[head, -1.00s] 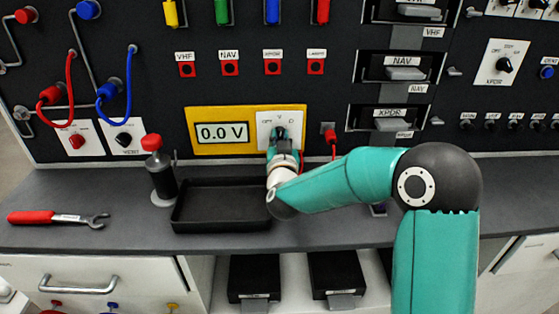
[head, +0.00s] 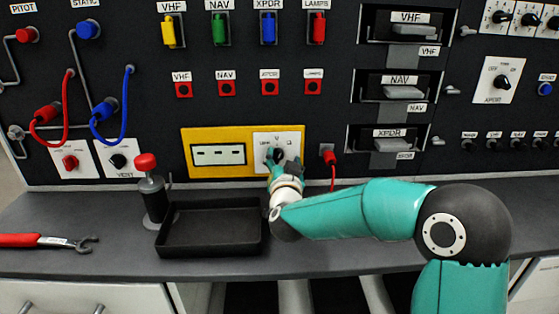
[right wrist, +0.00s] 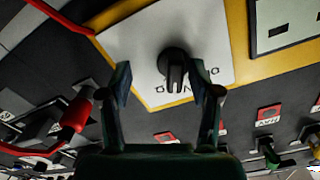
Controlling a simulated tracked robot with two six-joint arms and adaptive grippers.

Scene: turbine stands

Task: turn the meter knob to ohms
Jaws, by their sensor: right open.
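The yellow meter (head: 220,170) is on the panel, and its display (head: 218,155) shows dashes. To the right of the display is a white plate (head: 291,143) with a dark knob (head: 277,154). In the right wrist view the knob (right wrist: 174,62) is tilted and its bar points down toward small lettering, but I cannot tell which mark it meets. My right gripper (head: 275,160) is at the knob. In the right wrist view its two fingers (right wrist: 164,88) are open, one on each side of the knob, with gaps visible. My left gripper is out of view.
A red plug (head: 329,157) with a cable sits just right of the meter. Below are a black tray (head: 210,246), a red-capped bottle (head: 151,190) and a red-handled wrench (head: 40,240) on the grey bench. Drawer-like units (head: 390,140) are to the right.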

